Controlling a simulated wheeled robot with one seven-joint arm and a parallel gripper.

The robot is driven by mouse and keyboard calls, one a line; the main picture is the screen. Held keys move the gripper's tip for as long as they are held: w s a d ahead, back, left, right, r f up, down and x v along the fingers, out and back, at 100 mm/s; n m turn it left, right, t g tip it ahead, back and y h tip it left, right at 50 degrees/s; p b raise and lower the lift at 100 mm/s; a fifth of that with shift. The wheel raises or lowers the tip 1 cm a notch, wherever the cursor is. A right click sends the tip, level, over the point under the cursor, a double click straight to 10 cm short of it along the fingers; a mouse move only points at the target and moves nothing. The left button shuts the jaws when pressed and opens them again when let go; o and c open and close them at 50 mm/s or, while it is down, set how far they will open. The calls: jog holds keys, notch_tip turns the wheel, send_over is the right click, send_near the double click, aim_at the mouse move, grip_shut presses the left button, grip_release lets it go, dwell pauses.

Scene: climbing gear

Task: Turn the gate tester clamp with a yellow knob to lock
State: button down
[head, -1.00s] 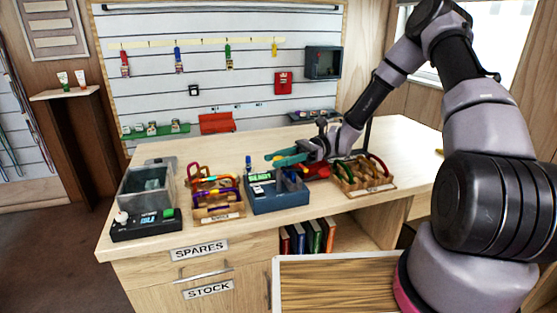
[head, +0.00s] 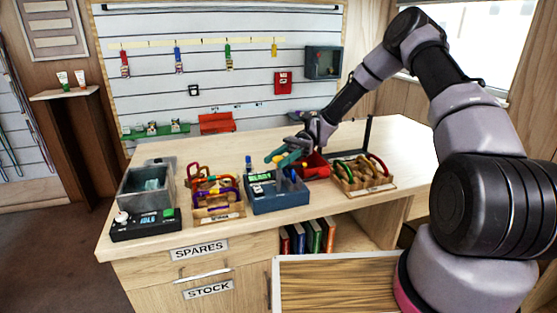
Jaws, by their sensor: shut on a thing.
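The blue tester box (head: 278,199) stands at the front middle of the bench, with a lit green display (head: 260,177) and upright blue posts. I cannot make out a yellow knob on it, and the clamp's position cannot be read. My gripper (head: 292,150) is above and behind the box, reaching in from the right. It is shut on a teal-green thing (head: 286,158), held near the box's back edge. The fingers are small and partly hidden by the arm; whether the teal thing touches the box cannot be told.
A wooden tray of carabiners (head: 362,187) is to the right, another (head: 220,214) to the left. A grey bin (head: 132,193) and a black device with a screen (head: 146,228) are at the far left.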

jog(key=c, duration=0.5)
grip_release()
notch_tip(320, 180, up, 10)
jog(key=shift+c, duration=0.5)
